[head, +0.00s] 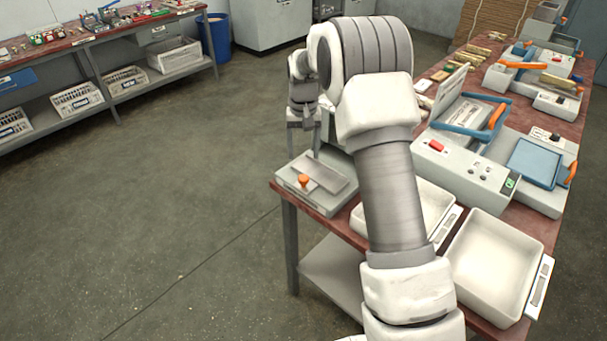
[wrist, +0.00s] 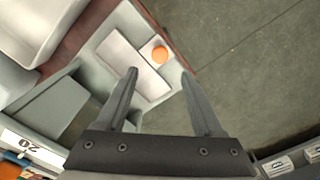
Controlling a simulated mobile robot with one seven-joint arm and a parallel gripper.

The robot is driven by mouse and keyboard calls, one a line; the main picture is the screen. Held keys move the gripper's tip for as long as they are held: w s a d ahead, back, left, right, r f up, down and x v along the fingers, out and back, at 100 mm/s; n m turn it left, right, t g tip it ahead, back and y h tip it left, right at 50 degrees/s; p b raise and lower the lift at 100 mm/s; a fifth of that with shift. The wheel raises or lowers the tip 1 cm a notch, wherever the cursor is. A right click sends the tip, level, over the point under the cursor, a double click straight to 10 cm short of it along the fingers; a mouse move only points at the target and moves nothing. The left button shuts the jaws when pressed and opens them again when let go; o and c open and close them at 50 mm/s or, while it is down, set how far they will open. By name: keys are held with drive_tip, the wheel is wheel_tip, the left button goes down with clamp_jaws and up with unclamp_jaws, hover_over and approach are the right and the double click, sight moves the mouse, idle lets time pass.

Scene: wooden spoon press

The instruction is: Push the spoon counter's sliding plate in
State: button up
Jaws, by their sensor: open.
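The spoon counter (head: 309,196) is a low grey box at the near left corner of the red-brown workbench. Its sliding plate (head: 322,172) is a flat grey plate on top, with an orange knob (head: 303,180) beside its near end. In the wrist view the plate (wrist: 112,62) and the orange knob (wrist: 160,55) show beyond the fingertips. My gripper (head: 304,123) hangs with its fingers down, behind and above the counter in the head view. In the wrist view my gripper (wrist: 159,75) is open and empty. I cannot tell its exact height above the counter.
White trays (head: 495,262) stand on the bench to the right of the counter, partly behind my arm. A grey machine with a blue frame (head: 466,160) stands further back. Open floor (head: 190,210) lies left of the bench.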

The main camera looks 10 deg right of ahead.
sight(304, 177)
wheel_tip(304, 177, down, 9)
drive_tip(key=shift+r, duration=0.1)
idle(0.3)
clamp_jaws()
idle(1.3)
